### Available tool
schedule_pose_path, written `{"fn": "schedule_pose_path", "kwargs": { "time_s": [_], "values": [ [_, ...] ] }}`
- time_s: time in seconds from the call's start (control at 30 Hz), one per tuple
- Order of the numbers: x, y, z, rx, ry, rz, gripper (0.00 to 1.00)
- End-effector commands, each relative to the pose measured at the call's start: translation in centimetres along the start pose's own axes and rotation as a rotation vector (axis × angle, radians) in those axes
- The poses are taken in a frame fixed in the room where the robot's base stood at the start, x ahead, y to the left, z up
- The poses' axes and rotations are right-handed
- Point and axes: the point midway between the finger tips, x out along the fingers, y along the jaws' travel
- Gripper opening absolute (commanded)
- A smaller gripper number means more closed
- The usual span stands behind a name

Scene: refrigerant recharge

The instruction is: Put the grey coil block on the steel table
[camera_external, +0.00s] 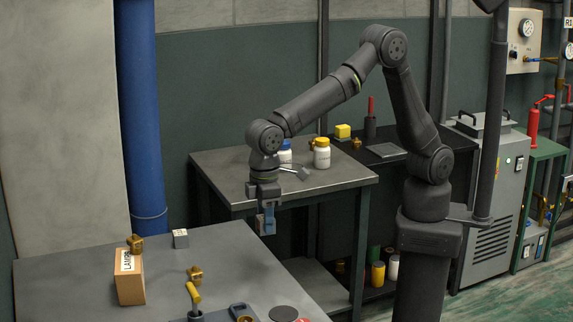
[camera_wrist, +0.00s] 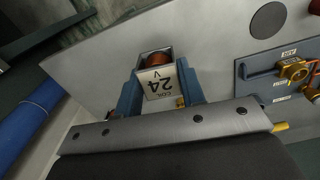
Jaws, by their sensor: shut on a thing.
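My gripper (camera_external: 267,222) hangs in the air, pointing down, beyond the far right edge of the near grey-topped table (camera_external: 235,262). In the wrist view its two blue fingers (camera_wrist: 160,92) are shut on the grey coil block (camera_wrist: 161,82), one finger on each side. The block has a pale label reading "COIL 24 V" and a copper-brown round winding. A second grey-topped table (camera_external: 225,170) stands behind the gripper; I cannot tell which one is the steel table.
The near table holds a lamp box (camera_external: 129,277), a small grey block (camera_external: 181,238), brass fittings and a blue valve plate (camera_wrist: 284,66). The rear table carries white bottles (camera_external: 322,153) and a small metal part (camera_external: 297,171). A blue pipe (camera_external: 142,110) rises at left.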

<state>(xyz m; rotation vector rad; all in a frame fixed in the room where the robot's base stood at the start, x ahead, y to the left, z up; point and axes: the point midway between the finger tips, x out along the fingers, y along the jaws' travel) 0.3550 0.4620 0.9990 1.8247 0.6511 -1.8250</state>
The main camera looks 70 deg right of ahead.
Motion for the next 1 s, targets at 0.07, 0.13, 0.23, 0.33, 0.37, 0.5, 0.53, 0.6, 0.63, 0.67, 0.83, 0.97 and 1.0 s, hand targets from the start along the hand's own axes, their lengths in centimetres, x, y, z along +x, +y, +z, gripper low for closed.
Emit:
{"fn": "schedule_pose_path", "kwargs": {
  "time_s": [0.07, 0.13, 0.23, 0.33, 0.37, 0.5, 0.53, 0.6, 0.63, 0.67, 0.83, 0.97, 1.0],
  "values": [
    [0.0, 0.3, -0.1, 0.004, 0.000, 0.000, 0.10],
    [0.0, 1.2, -0.1, 0.016, 0.000, 0.000, 0.10],
    [0.0, 3.6, -0.3, 0.048, 0.000, 0.000, 0.10],
    [0.0, 7.4, -0.4, 0.098, 0.001, 0.000, 0.10],
    [0.0, 8.8, -0.4, 0.116, 0.001, 0.000, 0.10],
    [0.1, 14.8, 0.2, 0.196, 0.001, 0.000, 0.10],
    [0.2, 16.1, 0.4, 0.214, 0.000, 0.000, 0.10],
    [0.2, 19.1, 1.0, 0.253, 0.001, 0.000, 0.10],
    [0.2, 20.3, 1.4, 0.271, 0.000, 0.000, 0.10],
    [0.3, 21.5, 1.7, 0.288, 0.000, 0.000, 0.10],
    [0.4, 28.2, 4.2, 0.385, 0.001, 0.000, 0.10],
    [0.5, 33.0, 6.6, 0.459, 0.000, 0.000, 0.10],
    [0.5, 34.4, 7.5, 0.482, 0.000, 0.000, 0.10]
  ]
}}
